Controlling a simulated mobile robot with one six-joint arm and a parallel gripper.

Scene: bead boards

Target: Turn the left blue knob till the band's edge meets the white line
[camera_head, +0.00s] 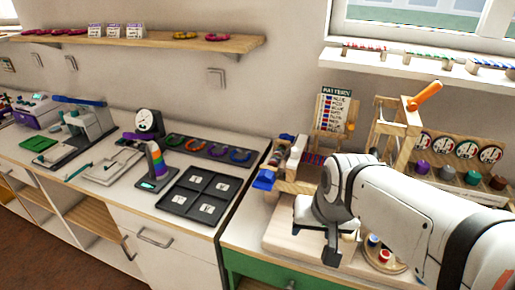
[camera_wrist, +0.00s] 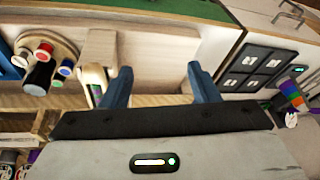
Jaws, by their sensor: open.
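A wooden bead frame stands at the back left of the near bench. A blue knob (camera_head: 265,180) sticks out at its front left, and another blue part (camera_head: 287,137) shows at its far end. Coloured beads (camera_head: 314,159) show in the frame. I cannot make out the band's edge or the white line. My gripper (camera_head: 331,251) hangs over the pale wooden board, to the right of and nearer than the front knob, apart from it. In the wrist view my gripper (camera_wrist: 159,70) has its two blue fingers wide apart with nothing between them.
A round wooden holder (camera_wrist: 75,55) with coloured pots stands beside my gripper. A pattern card (camera_head: 333,108) stands behind the bead frame. A wooden stand with an orange handle (camera_head: 425,95) is at the right. A black tray (camera_head: 180,204) lies on the left bench.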

